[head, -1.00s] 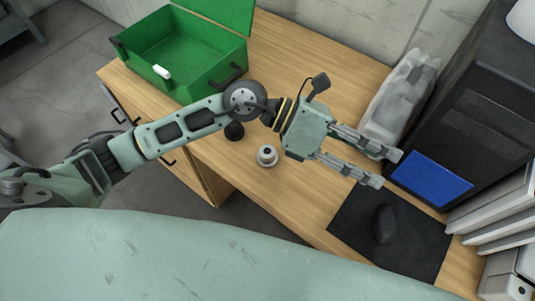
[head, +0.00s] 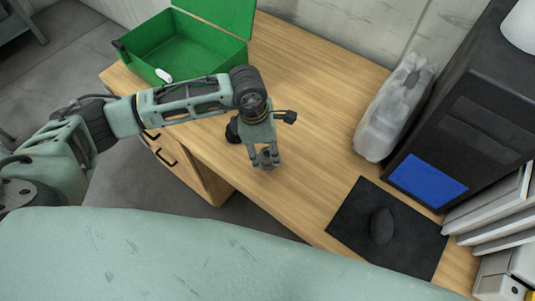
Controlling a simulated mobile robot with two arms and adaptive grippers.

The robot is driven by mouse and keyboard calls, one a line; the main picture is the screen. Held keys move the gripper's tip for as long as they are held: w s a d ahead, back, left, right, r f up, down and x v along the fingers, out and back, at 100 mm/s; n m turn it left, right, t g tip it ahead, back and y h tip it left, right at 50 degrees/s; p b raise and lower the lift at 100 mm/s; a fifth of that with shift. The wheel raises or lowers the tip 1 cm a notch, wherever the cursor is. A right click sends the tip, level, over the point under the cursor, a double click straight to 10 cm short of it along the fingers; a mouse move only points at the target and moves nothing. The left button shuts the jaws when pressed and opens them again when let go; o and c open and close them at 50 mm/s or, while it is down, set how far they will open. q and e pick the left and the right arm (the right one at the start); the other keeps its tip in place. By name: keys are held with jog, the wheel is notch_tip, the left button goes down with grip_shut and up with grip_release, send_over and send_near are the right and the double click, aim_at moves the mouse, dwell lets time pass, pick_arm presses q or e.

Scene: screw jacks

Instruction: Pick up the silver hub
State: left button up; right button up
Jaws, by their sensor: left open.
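The silver hub (head: 267,163) is a small round metal piece on the wooden desk, near its front edge. My left gripper (head: 265,161) points down over it, with a finger on each side of the hub. The fingers are open, and they hide part of the hub. I cannot tell whether they touch it. My right gripper is not in view.
A dark round part (head: 232,131) stands close to the left of my gripper. An open green case (head: 205,62) lies at the back left. A black mouse (head: 382,226) rests on a mat (head: 352,219) at right. A clear bag (head: 390,112) and a dark computer tower (head: 450,110) stand behind.

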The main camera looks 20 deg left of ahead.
pick_arm(q)
jog(key=shift+w+d+f, duration=0.1)
jog(key=shift+d+f, duration=0.05)
jog(key=shift+f, duration=0.6)
jog(key=shift+c, duration=0.5)
grip_shut()
jog(key=shift+r, duration=0.15)
